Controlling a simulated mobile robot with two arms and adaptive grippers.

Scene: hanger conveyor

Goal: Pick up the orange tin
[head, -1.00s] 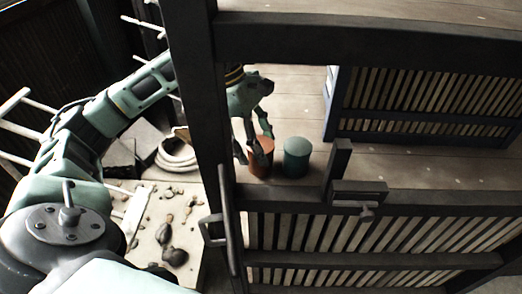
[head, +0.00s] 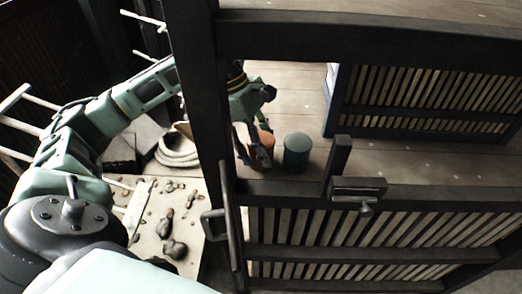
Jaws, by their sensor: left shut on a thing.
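The orange tin (head: 267,141) stands on the wooden deck just behind the dark gate frame, partly covered by my gripper's fingers. My left gripper (head: 258,153) reaches in from the left behind the dark post and is shut on the orange tin, its fingers down along the tin's sides. I cannot tell whether the orange tin is clear of the deck. My right gripper does not show.
A dark post (head: 203,110) and a top rail (head: 370,45) frame the opening around my left arm. A slatted gate with a latch (head: 357,188) is in front. A blue-framed slatted panel (head: 336,100) stands at the right. A coiled hose (head: 178,152) and stones lie at left.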

